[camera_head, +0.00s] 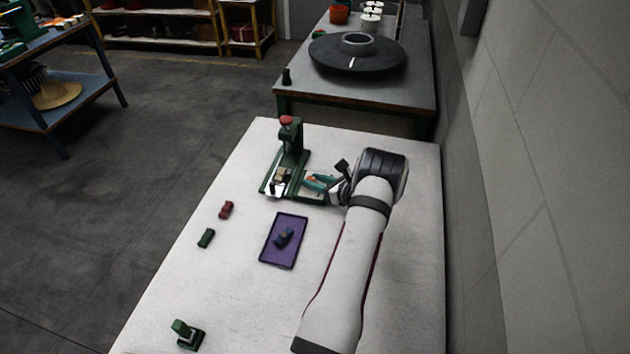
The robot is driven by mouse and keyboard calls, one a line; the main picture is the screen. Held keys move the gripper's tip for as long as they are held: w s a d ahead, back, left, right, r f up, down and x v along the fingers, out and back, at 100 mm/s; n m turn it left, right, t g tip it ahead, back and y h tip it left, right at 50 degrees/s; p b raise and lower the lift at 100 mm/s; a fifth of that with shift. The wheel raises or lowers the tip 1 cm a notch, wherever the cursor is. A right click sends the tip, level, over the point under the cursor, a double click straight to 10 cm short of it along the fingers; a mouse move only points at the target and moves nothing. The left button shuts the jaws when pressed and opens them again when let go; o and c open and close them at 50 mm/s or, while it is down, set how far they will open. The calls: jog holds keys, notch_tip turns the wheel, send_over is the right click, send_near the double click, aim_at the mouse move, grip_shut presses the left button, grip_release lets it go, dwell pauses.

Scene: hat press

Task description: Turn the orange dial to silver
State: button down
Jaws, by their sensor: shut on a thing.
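A green press (291,145) with a red knob on top stands at the far side of the white table. On the right of its base is a small flat panel with teal and orange colouring, where the orange dial (317,178) shows only in part. My gripper (328,184) reaches in from the right and is shut at the dial. The fingers and the arm hide much of the dial, and its pointer and the silver mark are too small to read.
A purple tray (269,256) with a dark block (284,237) lies nearer on the table. A red block (226,210), a green block (206,238) and a green stapler-like object (187,334) lie to the left. A wall runs along the right.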

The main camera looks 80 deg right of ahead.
jog(key=m+g+h, duration=0.2)
jog(key=m+g, duration=0.1)
jog(key=m+g+h, duration=0.1)
jog(key=m+h, duration=0.1)
jog(key=shift+w+a, duration=0.35)
jog(key=shift+a, duration=0.05)
jog(key=shift+w+m+g+h, duration=0.1)
jog(key=shift+m+g+h, duration=0.6)
jog(key=shift+m+g, duration=0.6)
jog(key=shift+g, duration=0.3)
jog(key=c, duration=0.6)
grip_release()
